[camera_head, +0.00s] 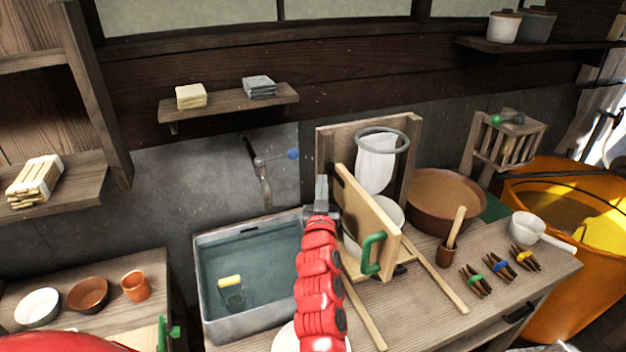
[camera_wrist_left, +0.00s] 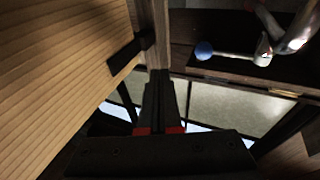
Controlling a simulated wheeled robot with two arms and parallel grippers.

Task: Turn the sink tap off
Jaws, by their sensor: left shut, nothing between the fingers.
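The sink tap (camera_head: 262,170) is a dark metal fitting on the grey wall panel above the sink, with a lever ending in a blue knob (camera_head: 293,154). The lever points right. In the left wrist view, the blue knob (camera_wrist_left: 204,50) and metal tap (camera_wrist_left: 264,50) lie at the upper right, apart from my fingers. The sink (camera_head: 212,312) is a grey basin holding water. I cannot make out a stream from the spout. My left gripper (camera_head: 321,188) is shut and empty, right of and below the knob; it also shows in the left wrist view (camera_wrist_left: 160,90). My right gripper is out of view.
A wooden board with a green handle (camera_head: 372,252) stands close right of my left gripper, and its wood fills the left wrist view's left side. A glass with a yellow item (camera_head: 230,290) is in the sink. A shelf (camera_head: 225,105) hangs above the tap.

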